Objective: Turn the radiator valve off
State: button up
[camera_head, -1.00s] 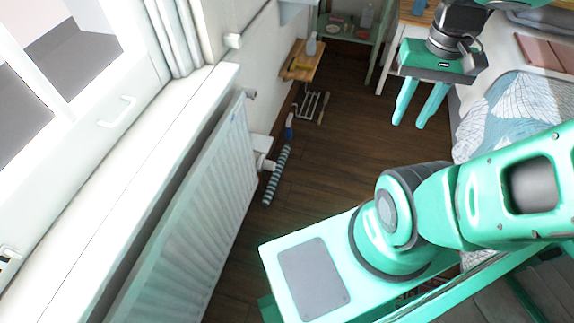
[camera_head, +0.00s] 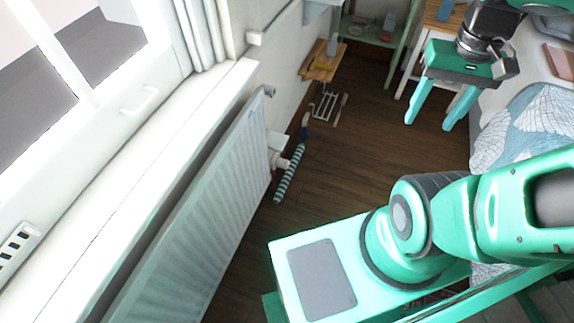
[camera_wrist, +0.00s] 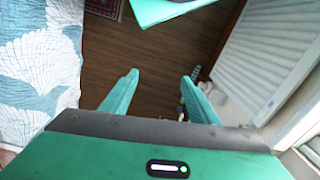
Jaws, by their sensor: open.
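The white ribbed radiator (camera_head: 205,215) runs along the wall under the window in the head view. A small white knob (camera_head: 280,161), which looks like its valve, sticks out low at its far end. It is too small to read its setting. My gripper (camera_head: 430,124) is open and empty, pointing down over the floor near the bed, well to the right of the knob and apart from it. In the wrist view my gripper's fingers (camera_wrist: 160,76) are spread over bare floor. The radiator (camera_wrist: 272,45) shows at the right there; the valve is not clear.
A striped roll (camera_head: 290,172) lies on the floor beside the knob. A wooden shelf (camera_head: 322,62) and a white rack (camera_head: 325,104) are farther back. The bed (camera_head: 535,125) stands at the right. Dark wooden floor (camera_head: 345,160) between radiator and bed is mostly clear.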

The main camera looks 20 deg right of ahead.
jog(key=w+f+n+t, duration=0.1)
jog(key=w+f+n, duration=0.45)
jog(key=w, duration=0.85)
jog(key=w+f+n, duration=0.2)
jog(key=w+f, duration=0.6)
jog(key=w, duration=0.6)
jog(key=n+t+y, duration=0.1)
jog(key=n+y, duration=0.3)
jog(key=n, duration=0.5)
send_over(287, 162)
jog(key=s+d, duration=0.2)
jog(key=d, duration=0.1)
notch_tip(287, 162, down, 45)
jog(key=shift+m, duration=0.25)
jog(key=x, duration=0.9)
jog(key=shift+w+f, duration=0.2)
jog(key=shift+w, duration=0.1)
jog(key=shift+h, duration=0.3)
jog(key=c, duration=1)
